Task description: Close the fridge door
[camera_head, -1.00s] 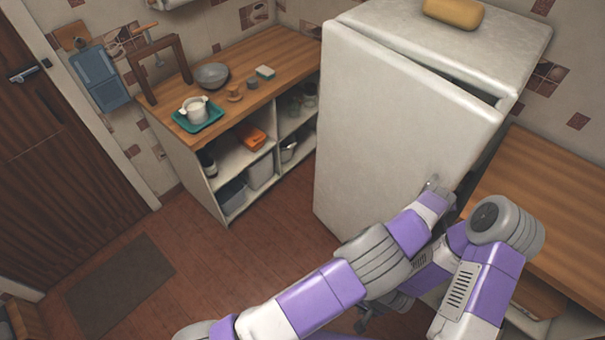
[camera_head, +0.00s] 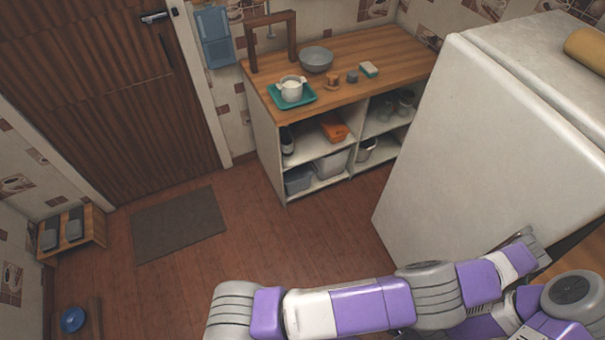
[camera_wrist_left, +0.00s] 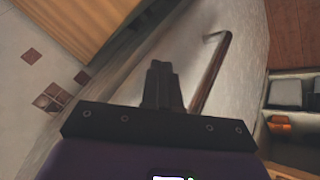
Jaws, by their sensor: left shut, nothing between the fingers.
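The white fridge (camera_head: 590,90) stands at the right in the head view. Its door (camera_head: 470,150) is ajar, with a dark gap along the top between door and body. My left gripper (camera_head: 530,238) is at the door's front, near its right edge. In the left wrist view my left gripper (camera_wrist_left: 161,75) is shut and empty, pointing along the pale door face (camera_wrist_left: 180,45). The bar handle (camera_wrist_left: 212,70) is just right of the fingers; whether they touch the door I cannot tell. My right gripper is not in view.
A wooden-topped shelf unit (camera_head: 350,50) with a bowl (camera_head: 316,59) and a teal tray (camera_head: 292,97) stands left of the fridge. A yellow-brown object (camera_head: 588,48) lies on the fridge.

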